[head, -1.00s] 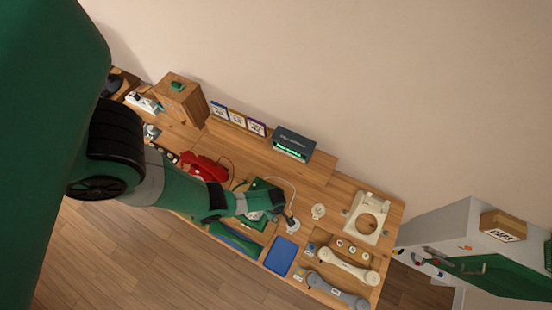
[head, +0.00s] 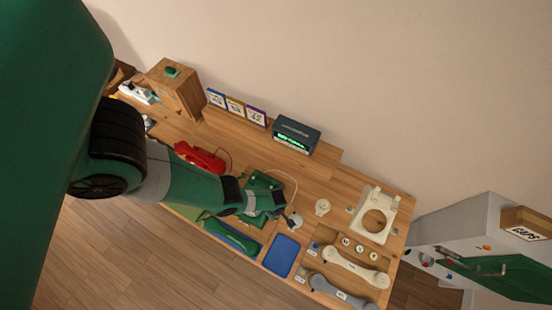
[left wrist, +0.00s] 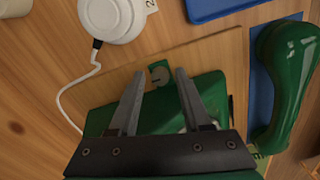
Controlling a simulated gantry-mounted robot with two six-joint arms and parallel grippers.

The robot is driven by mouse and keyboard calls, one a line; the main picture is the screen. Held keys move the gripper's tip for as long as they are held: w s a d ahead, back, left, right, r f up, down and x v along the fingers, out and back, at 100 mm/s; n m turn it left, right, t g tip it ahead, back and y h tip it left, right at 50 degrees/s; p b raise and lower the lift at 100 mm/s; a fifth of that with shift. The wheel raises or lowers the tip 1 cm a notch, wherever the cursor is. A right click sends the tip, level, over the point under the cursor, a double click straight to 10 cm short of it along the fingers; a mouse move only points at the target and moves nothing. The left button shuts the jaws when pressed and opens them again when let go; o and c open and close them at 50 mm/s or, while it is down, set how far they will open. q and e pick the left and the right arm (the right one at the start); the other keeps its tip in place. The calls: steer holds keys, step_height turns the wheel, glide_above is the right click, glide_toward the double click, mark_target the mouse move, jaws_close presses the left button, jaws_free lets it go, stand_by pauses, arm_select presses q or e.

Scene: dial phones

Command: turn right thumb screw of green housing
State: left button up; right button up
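The green housing (head: 262,184) lies on the wooden bench, partly hidden by my left arm in the head view. In the left wrist view the housing (left wrist: 157,112) lies beneath my left gripper (left wrist: 160,72). The fingers are apart, one on each side of the screw, with visible gaps. I cannot tell their height above it. In the head view the left gripper (head: 283,209) is small and its fingers are unclear. My right gripper is not seen.
A white round part (left wrist: 110,16) with a white cable lies near the housing. A green handset (left wrist: 285,80) rests on a blue mat beside it. A red phone (head: 200,157), a blue tray (head: 283,256) and a cream phone body (head: 374,214) are on the bench.

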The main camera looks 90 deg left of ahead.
arm_select(q)
jaws_close()
